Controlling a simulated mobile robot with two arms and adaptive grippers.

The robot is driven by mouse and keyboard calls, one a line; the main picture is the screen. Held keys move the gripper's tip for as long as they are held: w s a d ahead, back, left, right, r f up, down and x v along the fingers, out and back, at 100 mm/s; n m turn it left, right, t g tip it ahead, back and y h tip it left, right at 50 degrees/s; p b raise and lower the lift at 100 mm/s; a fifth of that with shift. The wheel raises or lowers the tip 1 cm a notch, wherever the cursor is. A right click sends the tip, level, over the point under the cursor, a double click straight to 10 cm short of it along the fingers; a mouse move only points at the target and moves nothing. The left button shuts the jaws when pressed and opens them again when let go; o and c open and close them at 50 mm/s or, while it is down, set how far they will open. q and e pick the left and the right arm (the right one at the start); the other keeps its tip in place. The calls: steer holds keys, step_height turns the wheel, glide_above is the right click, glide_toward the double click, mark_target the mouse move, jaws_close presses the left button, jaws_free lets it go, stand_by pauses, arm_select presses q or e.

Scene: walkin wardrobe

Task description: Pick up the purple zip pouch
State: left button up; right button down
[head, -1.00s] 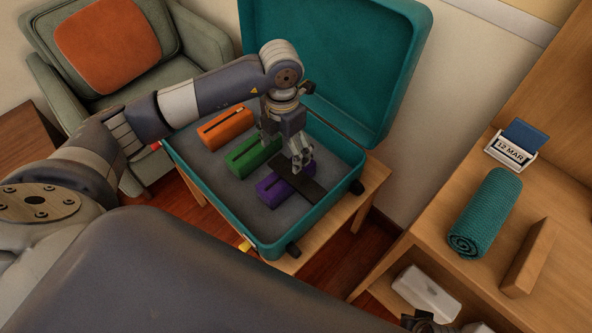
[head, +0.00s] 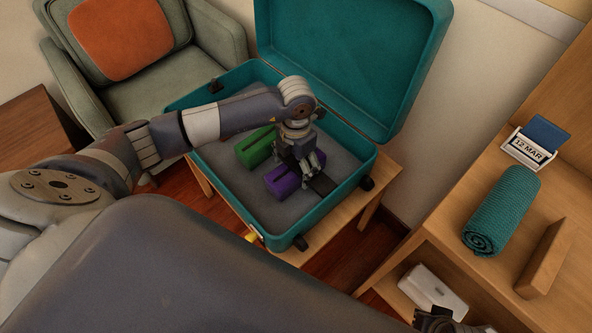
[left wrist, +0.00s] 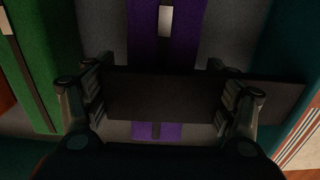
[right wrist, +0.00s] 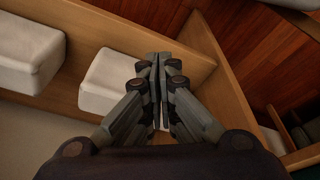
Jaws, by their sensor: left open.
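The purple zip pouch (head: 282,181) lies in the open teal suitcase (head: 222,196), near its front right side. In the left wrist view the pouch (left wrist: 150,28) runs upright through the middle, with a pale tab on it. A flat dark strip (left wrist: 180,96) crosses over it and hides its middle part. My left gripper (head: 308,172) is open just above the pouch and strip. In the left wrist view its fingers (left wrist: 163,105) are wide apart, one on each side of the pouch; contact cannot be told. My right gripper (right wrist: 158,85) is shut and empty, away by the shelf unit.
A green pouch (head: 256,147) lies left of the purple one. The raised lid (head: 350,60) stands behind the gripper.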

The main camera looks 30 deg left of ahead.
arm_select(q)
steer(key=c, duration=1.3)
steer(key=shift+r, duration=0.1)
